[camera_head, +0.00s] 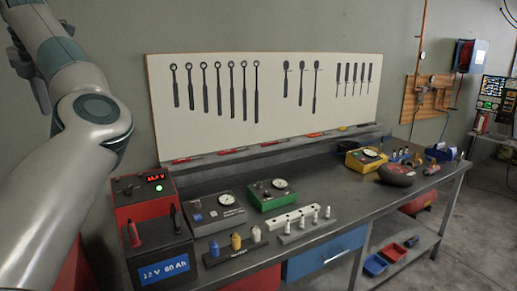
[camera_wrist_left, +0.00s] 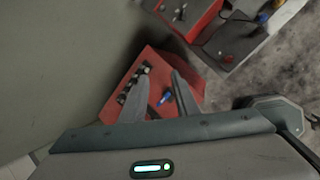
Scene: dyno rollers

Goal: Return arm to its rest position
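My left arm (camera_head: 62,140) comes in large at the left of the head view, raised beside the bench, its upper end running to the top left corner. I cannot make out its fingers there. In the left wrist view my left gripper (camera_wrist_left: 160,78) is open, its two fingers apart with nothing held between them. Behind the fingers, and apart from them, is a red cabinet (camera_wrist_left: 143,62) with small dark items and a blue item on top. My right arm and gripper are in neither view.
The workbench (camera_head: 335,190) carries a red power unit (camera_head: 144,188), a battery (camera_head: 160,262), a grey meter (camera_head: 214,212), a green meter (camera_head: 271,194) and a yellow meter (camera_head: 366,158). A tool board (camera_head: 270,80) hangs on the wall behind. Floor is clear at the right.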

